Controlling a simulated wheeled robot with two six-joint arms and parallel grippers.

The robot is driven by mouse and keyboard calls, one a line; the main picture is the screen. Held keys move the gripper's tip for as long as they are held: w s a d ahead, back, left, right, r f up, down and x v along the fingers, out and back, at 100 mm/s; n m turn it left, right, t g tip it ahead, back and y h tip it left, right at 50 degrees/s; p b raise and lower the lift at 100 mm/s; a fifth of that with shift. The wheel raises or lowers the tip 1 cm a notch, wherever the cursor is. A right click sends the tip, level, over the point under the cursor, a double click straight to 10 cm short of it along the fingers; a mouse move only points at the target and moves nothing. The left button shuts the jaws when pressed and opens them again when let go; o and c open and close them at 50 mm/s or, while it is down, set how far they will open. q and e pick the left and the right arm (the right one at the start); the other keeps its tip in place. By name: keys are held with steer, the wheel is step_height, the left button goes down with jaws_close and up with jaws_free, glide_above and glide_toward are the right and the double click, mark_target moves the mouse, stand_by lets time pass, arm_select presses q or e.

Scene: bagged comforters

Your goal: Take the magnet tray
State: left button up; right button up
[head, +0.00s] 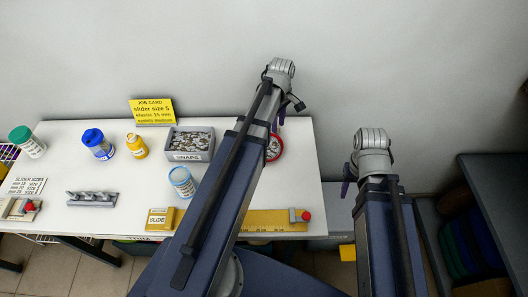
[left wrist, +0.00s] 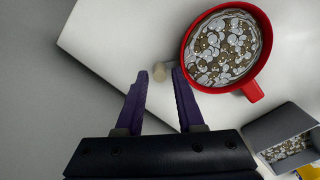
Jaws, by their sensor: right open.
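The magnet tray is a red round dish (head: 276,152) filled with small silvery pieces, near the table's back right edge. In the head view my left arm partly covers it. In the left wrist view the tray (left wrist: 264,62) is at the upper right, with a red tab on its lower rim. My left gripper (left wrist: 160,74) is open and empty, its purple fingers apart and pointing just left of the tray. It also shows by the tray in the head view (head: 279,118). My right gripper (head: 347,180) is open, right of the table, mostly hidden by its wrist.
A grey SNAPS bin (head: 190,156) stands left of the tray. A yellow ruler strip (head: 265,220) runs along the front edge. Several bottles and jars stand further left. A dark shelf (head: 495,185) is at right.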

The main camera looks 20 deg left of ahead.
arm_select(q)
steer(key=shift+f+b, duration=0.35)
steer(key=shift+f, duration=0.5)
steer(key=shift+r, duration=0.1)
steer(key=shift+c, duration=0.4)
jaws_close()
